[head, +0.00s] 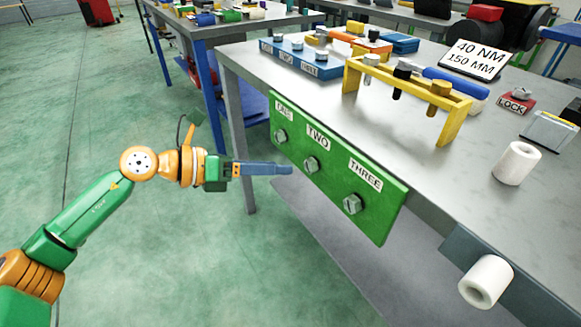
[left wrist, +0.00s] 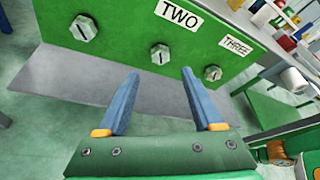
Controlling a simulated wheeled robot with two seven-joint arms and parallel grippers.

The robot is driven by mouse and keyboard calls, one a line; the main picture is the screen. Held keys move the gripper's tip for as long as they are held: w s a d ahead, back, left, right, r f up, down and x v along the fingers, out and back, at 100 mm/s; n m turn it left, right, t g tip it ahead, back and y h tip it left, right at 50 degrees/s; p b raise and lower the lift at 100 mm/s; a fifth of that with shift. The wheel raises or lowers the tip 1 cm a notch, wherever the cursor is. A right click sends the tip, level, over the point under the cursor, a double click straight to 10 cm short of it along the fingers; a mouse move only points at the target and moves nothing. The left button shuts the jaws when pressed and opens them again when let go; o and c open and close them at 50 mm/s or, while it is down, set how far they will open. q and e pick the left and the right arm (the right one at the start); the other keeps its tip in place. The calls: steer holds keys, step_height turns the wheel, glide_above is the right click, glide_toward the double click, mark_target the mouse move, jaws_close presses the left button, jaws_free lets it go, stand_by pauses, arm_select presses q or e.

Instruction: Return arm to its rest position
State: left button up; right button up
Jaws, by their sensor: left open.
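My left arm comes in from the left in the head view, and my left gripper (head: 285,169) points right toward the green panel (head: 330,208) on the table's front edge. The panel carries three hex bolts under the labels ONE, TWO and THREE. In the left wrist view my left gripper (left wrist: 158,75) has its two blue fingers apart with nothing between them. The middle bolt (left wrist: 160,54) shows beyond the gap, with the bolt under THREE (left wrist: 212,73) to its right and another bolt (left wrist: 83,27) to its left. My right gripper is not in view.
The grey table (head: 440,170) holds a yellow rack (head: 448,128) with tools, a blue labelled tray (head: 290,62), a torque sign (head: 478,58) and a white roll (head: 516,163). Another white roll (head: 485,282) is at the front edge. Open green floor (head: 70,130) lies left.

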arm_select(q)
steer(key=shift+s+a+r, duration=0.1)
steer(key=shift+s+a, duration=0.05)
steer(key=shift+a, duration=0.1)
